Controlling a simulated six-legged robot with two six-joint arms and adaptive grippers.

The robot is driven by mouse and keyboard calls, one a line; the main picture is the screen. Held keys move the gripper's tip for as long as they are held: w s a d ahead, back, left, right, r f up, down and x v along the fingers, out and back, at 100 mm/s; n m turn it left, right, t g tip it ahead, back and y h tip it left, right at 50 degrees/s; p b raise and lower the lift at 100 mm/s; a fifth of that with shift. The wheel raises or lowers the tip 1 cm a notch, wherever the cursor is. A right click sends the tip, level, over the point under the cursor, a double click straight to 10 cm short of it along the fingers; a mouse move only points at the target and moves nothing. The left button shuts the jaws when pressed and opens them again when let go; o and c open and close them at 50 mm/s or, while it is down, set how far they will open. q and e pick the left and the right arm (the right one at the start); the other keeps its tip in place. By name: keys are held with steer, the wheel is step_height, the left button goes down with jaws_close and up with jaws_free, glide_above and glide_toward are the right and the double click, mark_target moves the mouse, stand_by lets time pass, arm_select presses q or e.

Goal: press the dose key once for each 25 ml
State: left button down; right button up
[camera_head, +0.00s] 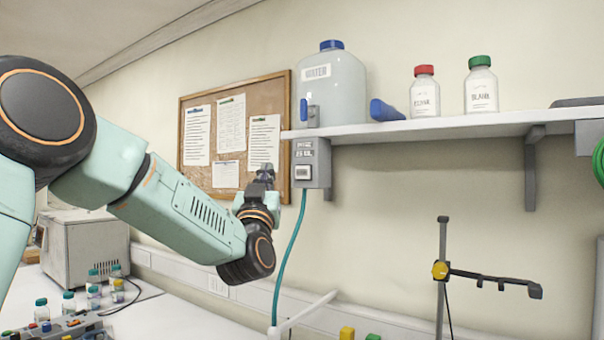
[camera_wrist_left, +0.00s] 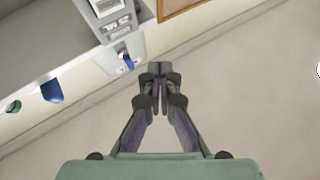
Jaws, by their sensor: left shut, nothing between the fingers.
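The grey dose box (camera_head: 318,160) hangs under the shelf's left end, with a small label and a pale square key (camera_head: 303,172) on its front. In the left wrist view the dose box (camera_wrist_left: 120,22) shows at the top, rotated, its pale key (camera_wrist_left: 103,6) near the top edge. My left gripper (camera_head: 266,170) is left of the box in the head view, apart from it. In the left wrist view its fingers (camera_wrist_left: 160,70) are together and empty, below and right of the box. The water jug (camera_head: 338,90) stands on the shelf above. My right gripper is not in view.
The white shelf (camera_head: 450,127) also holds a red-capped bottle (camera_head: 425,97) and a green-capped bottle (camera_head: 481,90). A teal hose (camera_head: 287,260) runs down from near the box. A cork board (camera_head: 258,95) hangs behind my arm. A stand (camera_head: 442,270) is at right.

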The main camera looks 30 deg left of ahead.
mark_target(296, 175)
arm_select(q)
steer(key=w+p, duration=0.1)
steer(key=w, duration=0.5)
steer(key=w+d+p, duration=0.1)
steer(key=w, duration=0.2)
steer(key=shift+w+f+p, duration=0.1)
steer(key=shift+w+p, duration=0.1)
steer(key=shift+p, duration=0.15)
steer(key=shift+s+d, duration=0.1)
steer(key=shift+s, duration=0.1)
steer(key=shift+w, duration=0.15)
stand_by(0.5)
steer(key=shift+w, duration=0.2)
steer(key=shift+w, duration=0.1)
stand_by(0.3)
